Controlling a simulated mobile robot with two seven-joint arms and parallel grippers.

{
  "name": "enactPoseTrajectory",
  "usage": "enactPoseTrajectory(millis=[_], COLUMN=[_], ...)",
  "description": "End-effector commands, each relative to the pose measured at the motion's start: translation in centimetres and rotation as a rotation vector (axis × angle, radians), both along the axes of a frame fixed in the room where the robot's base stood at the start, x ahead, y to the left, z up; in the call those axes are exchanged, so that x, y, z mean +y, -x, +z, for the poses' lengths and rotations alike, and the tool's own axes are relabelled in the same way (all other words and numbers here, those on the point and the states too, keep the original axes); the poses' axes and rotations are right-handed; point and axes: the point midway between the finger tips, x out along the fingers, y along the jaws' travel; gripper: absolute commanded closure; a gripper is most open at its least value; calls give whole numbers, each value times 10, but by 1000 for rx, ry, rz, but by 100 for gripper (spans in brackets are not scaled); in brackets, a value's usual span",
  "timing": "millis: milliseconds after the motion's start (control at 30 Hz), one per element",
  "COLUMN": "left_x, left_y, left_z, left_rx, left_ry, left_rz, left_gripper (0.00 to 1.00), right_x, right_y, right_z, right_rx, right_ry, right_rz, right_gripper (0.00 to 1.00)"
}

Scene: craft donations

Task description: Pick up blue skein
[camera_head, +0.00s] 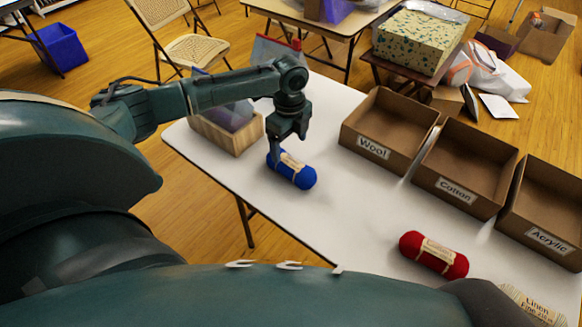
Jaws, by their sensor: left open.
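The blue skein (302,176) lies on the white table (345,205) with a beige paper band around its middle. My left gripper (284,150) points down at the skein's upper left end, with its fingers at or just above the yarn. Its jaws are open, and I cannot tell whether the fingers touch the skein. The far finger is partly hidden. My right gripper does not show.
A red skein (434,254) lies nearer the table's front. Open cardboard boxes labelled Wool (373,149), Cotton (457,191) and Acrylic (549,239) stand along the right. A wooden box (228,134) stands left of the gripper. The table's middle is clear.

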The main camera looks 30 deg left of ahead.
Motion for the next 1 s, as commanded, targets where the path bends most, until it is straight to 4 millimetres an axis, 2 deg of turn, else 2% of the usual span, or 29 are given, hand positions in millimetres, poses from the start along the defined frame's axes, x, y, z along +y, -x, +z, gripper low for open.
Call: enactPoseTrajectory(millis=[100, 200, 433, 700, 1000], left_x=[-1, -1, -2, -3, -2], left_y=[0, 0, -1, -2, -2], left_z=[-23, -37, -53, -92, -98], left_rx=[1, -1, -3, -2, -4], left_ry=[-1, 0, 1, 1, 0], left_rz=[0, 1, 1, 2, 2], left_gripper=[20, 20, 20, 20, 20], right_x=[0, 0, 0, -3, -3], right_y=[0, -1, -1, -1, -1], right_z=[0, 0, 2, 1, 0], right_rx=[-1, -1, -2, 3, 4], right_ry=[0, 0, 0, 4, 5], right_rz=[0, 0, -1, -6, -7], right_gripper=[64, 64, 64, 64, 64])
